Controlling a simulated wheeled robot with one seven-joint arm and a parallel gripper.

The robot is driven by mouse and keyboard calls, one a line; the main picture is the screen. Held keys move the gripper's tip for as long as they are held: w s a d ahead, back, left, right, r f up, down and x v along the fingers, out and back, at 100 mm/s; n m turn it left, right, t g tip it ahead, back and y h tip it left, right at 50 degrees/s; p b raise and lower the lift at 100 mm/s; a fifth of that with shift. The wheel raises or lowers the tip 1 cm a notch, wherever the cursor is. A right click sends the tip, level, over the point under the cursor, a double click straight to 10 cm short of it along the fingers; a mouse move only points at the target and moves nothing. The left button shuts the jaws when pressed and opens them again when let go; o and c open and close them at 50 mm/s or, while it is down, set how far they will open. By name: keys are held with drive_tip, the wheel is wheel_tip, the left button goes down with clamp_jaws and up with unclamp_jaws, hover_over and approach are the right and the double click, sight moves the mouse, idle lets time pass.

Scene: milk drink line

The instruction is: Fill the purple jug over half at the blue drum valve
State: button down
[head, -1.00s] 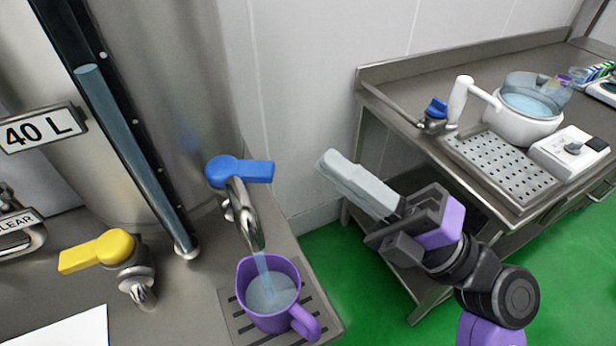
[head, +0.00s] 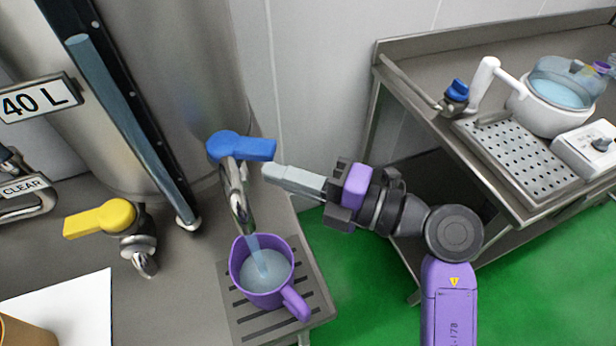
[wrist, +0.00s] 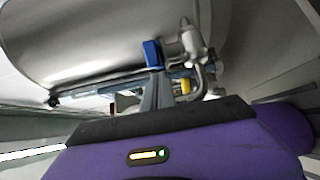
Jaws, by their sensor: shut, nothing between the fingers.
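The purple jug (head: 287,291) stands upright on a slotted drip grate under the steel spout (head: 238,200) of the drum. A stream of pale liquid runs from the spout into the jug, and liquid shows inside; the exact level against half is hard to judge. The blue valve handle (head: 240,147) points to the right; it also shows in the wrist view (wrist: 152,54). My gripper (head: 268,172) is shut and empty, its fingertips just below and right of the handle's end. I cannot tell whether they touch it.
A yellow-handled valve (head: 100,218) sits left of the spout, with white paper (head: 62,310) on the counter below. The steel drum stands behind with a sight tube (head: 130,125). At right, a second bench holds a white pan (head: 548,108) and a perforated tray (head: 520,158).

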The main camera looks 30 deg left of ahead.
drive_tip(key=shift+a, duration=1)
drive_tip(key=shift+g, duration=0.3)
